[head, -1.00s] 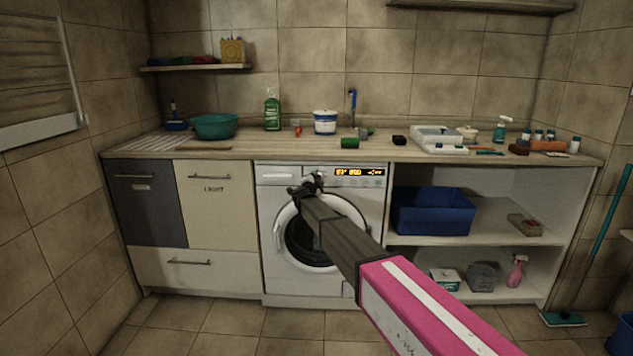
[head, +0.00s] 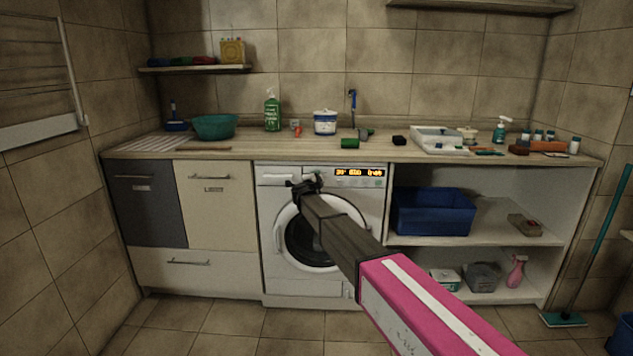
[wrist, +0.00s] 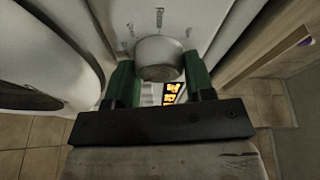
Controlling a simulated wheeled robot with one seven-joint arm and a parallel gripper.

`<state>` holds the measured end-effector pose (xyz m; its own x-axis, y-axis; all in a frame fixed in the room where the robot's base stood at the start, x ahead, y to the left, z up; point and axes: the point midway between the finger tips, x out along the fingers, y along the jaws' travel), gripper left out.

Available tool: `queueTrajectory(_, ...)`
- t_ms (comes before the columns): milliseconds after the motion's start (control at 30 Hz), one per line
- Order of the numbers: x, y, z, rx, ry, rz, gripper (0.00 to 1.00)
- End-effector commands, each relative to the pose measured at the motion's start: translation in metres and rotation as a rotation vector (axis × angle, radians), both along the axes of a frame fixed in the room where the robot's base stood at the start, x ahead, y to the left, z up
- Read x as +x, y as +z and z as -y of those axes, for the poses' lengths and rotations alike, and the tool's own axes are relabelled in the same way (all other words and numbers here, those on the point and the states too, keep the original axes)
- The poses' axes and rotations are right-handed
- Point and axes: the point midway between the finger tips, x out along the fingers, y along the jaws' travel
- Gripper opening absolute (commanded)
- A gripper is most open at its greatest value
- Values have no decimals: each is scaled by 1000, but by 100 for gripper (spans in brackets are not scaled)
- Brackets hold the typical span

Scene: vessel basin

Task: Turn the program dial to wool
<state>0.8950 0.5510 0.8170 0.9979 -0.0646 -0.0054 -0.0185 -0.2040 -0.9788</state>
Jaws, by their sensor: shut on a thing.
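The white washing machine (head: 270,285) stands under the counter, with its round door behind my arm. Its control panel has a lit orange display (head: 360,172) at the upper right. The round pale program dial (wrist: 158,58) shows in the wrist view between my green fingers, with small printed marks around it. My gripper (wrist: 158,72) is shut on the dial, one finger on each side. In the head view my gripper (head: 305,185) is at the panel, left of the display, and hides the dial. The program labels are too small to read.
The counter (head: 270,148) above holds a green bottle (head: 272,110), a teal bowl (head: 215,127) and a white tub (head: 325,122). Open shelves to the right hold a blue bin (head: 432,212). Drawer fronts (head: 215,210) stand to the left.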

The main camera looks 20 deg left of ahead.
Motion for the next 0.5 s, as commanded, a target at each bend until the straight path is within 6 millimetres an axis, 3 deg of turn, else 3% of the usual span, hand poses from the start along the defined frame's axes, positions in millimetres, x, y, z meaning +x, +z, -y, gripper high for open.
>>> queueTrajectory(67,0,-2,1,0,-3,-3,25)
queueTrajectory(100,0,-2,1,0,-3,-3,55)
queueTrajectory(167,0,-2,1,0,-3,-3,74)
queueTrajectory(500,-2,0,0,-1,-1,-1,74)
